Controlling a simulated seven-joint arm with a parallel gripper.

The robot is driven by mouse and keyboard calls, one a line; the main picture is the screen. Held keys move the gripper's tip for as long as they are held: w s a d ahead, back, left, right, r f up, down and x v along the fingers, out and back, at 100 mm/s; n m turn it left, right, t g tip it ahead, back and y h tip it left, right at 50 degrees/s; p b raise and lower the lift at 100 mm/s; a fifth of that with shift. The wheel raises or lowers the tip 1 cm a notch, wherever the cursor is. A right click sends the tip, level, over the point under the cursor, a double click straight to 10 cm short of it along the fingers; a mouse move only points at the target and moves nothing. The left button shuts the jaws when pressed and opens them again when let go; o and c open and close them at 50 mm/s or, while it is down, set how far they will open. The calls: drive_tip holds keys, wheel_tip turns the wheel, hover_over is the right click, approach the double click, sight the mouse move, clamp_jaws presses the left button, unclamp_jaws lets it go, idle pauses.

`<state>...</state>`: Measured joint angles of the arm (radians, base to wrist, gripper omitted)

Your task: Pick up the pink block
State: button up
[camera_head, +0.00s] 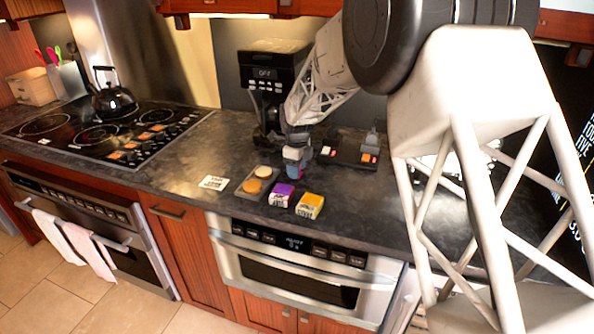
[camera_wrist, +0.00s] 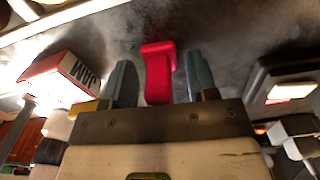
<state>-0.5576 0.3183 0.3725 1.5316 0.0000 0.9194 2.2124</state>
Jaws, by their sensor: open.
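The pink block (camera_wrist: 159,80) shows in the wrist view as a bright pink-red shape with a wider far end. It lies between the two fingers of my gripper (camera_wrist: 159,60), with a visible gap on each side. The gripper is open and its fingers point towards the dark counter. In the head view my gripper (camera_head: 296,165) is low over the counter, behind the purple box. I cannot clearly make out the pink block there; the gripper seems to hide it.
A purple box (camera_head: 281,195) and a yellow box (camera_head: 310,205) stand near the counter's front edge. A tray (camera_head: 244,191) with round items lies left of them. A coffee machine (camera_head: 270,75) stands behind. A red-and-white box (camera_wrist: 62,78) is left of the fingers in the wrist view.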

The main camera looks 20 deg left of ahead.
clamp_jaws()
idle(0.3)
drive_tip(key=shift+r, duration=0.1)
drive_tip(key=shift+r, duration=0.7)
wheel_tip(320, 180, up, 2)
drive_tip(key=shift+r, duration=0.1)
drive_tip(key=s+d, duration=0.2)
drive_tip(key=s, duration=0.2)
drive_tip(key=s+d, duration=0.3)
drive_tip(key=s, duration=0.2)
drive_tip(key=s+d+r, duration=0.1)
drive_tip(key=s+d, duration=0.2)
drive_tip(key=s, duration=0.1)
drive_tip(key=shift+s+d+r, duration=0.1)
drive_tip(key=shift+s+d, duration=0.05)
drive_tip(key=shift+s, duration=0.2)
drive_tip(key=shift+r, duration=0.1)
